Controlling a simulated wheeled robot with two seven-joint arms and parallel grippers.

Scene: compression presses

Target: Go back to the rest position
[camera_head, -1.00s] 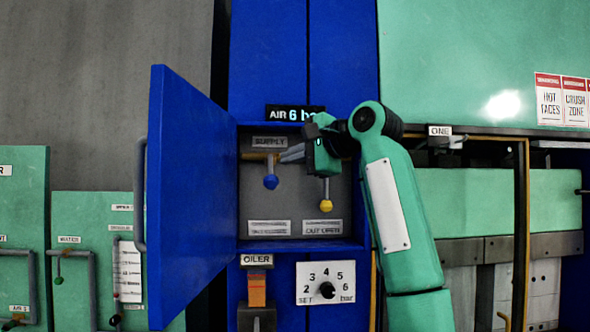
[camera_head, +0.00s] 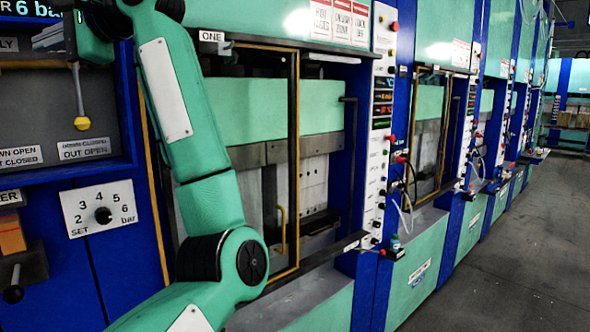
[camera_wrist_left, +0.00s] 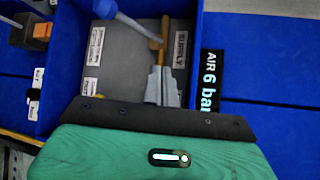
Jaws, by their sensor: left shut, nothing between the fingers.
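My left arm reaches up across the left of the head view, and part of its gripper (camera_head: 76,22) shows at the top left edge, in front of the open blue valve cabinet. In the left wrist view the left gripper (camera_wrist_left: 162,88) has its grey fingers together with nothing between them. The fingers point into the cabinet towards the brass pipe (camera_wrist_left: 165,38) by the SUPPLY label (camera_wrist_left: 180,50). A lever with a blue knob (camera_wrist_left: 104,8) lies to the left of them. I cannot tell whether the fingertips touch the pipe. My right gripper is in neither view.
A yellow-knobbed lever (camera_head: 81,123) hangs in the cabinet above the pressure dial (camera_head: 103,215). The digital display (camera_wrist_left: 210,82) reads AIR 6 bar. Press ONE (camera_head: 290,150) stands right of the cabinet, with more presses in a row beyond. The floor (camera_head: 500,260) at the right is clear.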

